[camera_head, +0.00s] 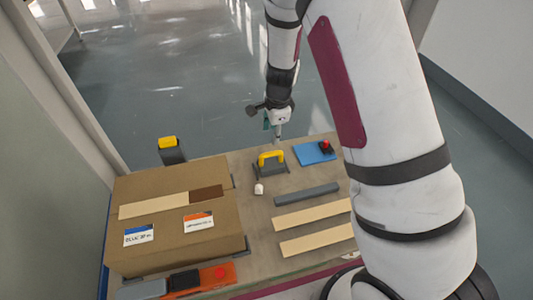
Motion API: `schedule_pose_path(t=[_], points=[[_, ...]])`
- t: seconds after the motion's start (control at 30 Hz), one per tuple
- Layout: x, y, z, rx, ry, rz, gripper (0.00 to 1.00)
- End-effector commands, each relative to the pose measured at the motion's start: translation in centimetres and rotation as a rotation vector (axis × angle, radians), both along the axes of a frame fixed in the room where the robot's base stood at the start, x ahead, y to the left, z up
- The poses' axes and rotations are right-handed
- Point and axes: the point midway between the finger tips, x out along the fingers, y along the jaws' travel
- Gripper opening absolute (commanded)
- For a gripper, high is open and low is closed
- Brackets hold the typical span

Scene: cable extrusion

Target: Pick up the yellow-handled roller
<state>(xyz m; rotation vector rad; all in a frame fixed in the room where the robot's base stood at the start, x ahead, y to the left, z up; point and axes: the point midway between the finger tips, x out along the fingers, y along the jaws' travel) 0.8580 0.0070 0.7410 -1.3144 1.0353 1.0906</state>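A thing with an arched yellow handle (271,156) and a dark grey base (271,171) sits on the brown table, near the far edge. It looks like the yellow-handled roller, but I cannot make out a roller part. My gripper (278,138) hangs from my arm just beyond and above the yellow handle, apart from it in the picture. Its fingers are small and partly merged with the background, so I cannot see whether they are open. Nothing clearly shows in it.
A cardboard box (165,210) fills the table's left side. A dark post with a yellow top (168,142) stands behind it. A blue plate (312,154) with a red knob (326,146), a grey bar (306,194) and two pale strips (312,215) lie right. An orange tool (200,280) lies in front.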

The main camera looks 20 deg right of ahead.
Motion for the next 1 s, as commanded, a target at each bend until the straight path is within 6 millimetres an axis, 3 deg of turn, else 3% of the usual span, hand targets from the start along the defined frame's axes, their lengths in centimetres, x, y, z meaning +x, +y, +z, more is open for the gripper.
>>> schedule_pose_path(t=[0.6, 0.87, 1.0], points=[[1.8, -0.4, -9.3, -0.009, 0.006, -0.038, 0.4], [2.1, -0.5, -10.6, -0.008, 0.005, -0.037, 0.4], [2.3, -1.0, -12.1, -0.009, 0.006, -0.038, 0.4]])
